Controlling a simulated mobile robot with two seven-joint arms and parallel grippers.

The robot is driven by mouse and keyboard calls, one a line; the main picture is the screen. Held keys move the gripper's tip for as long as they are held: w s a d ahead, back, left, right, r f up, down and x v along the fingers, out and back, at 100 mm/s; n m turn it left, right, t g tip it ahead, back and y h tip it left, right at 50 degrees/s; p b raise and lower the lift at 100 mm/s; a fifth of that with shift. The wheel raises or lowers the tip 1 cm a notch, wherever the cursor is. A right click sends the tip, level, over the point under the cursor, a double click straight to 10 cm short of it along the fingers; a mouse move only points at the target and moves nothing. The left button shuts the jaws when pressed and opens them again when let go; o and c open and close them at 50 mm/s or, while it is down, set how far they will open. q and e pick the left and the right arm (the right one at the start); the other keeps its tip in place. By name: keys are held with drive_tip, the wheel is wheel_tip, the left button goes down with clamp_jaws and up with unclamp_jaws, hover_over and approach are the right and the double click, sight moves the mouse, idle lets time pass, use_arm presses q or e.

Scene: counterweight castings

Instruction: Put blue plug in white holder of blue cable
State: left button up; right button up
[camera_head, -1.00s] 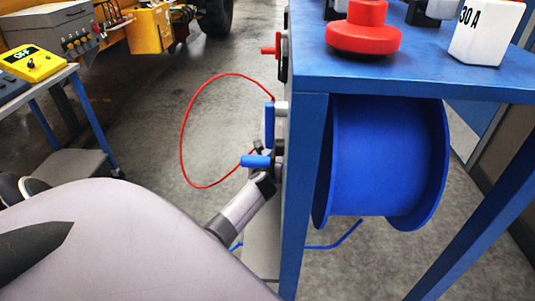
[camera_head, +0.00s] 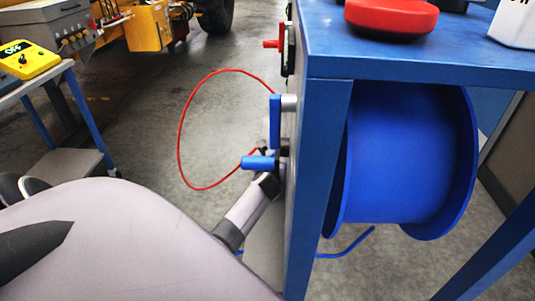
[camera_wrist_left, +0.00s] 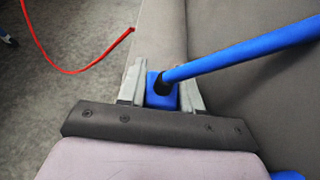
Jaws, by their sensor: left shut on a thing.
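In the left wrist view my left gripper (camera_wrist_left: 161,92) is shut on the blue plug (camera_wrist_left: 158,98), a small blue block between its two grey fingers. The thick blue cable (camera_wrist_left: 245,47) runs from the plug up to the right. A piece of blue cable (camera_head: 350,246) shows below the blue reel (camera_head: 405,160). I cannot make out the white holder in either view. My right gripper is in neither view.
A blue table (camera_head: 420,52) with a red round object (camera_head: 392,17) stands at the right. Concrete floor lies open at the left, before a side table (camera_head: 62,165).

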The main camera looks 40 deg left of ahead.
use_arm(q)
drive_tip(key=shift+f, duration=0.3)
drive_tip(key=shift+r, duration=0.1)
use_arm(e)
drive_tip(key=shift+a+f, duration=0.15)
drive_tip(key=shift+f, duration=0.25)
use_arm(q)
drive_tip(key=shift+f, duration=0.25)
drive_tip(key=o, duration=1.1)
drive_tip(key=shift+c, duration=0.2)
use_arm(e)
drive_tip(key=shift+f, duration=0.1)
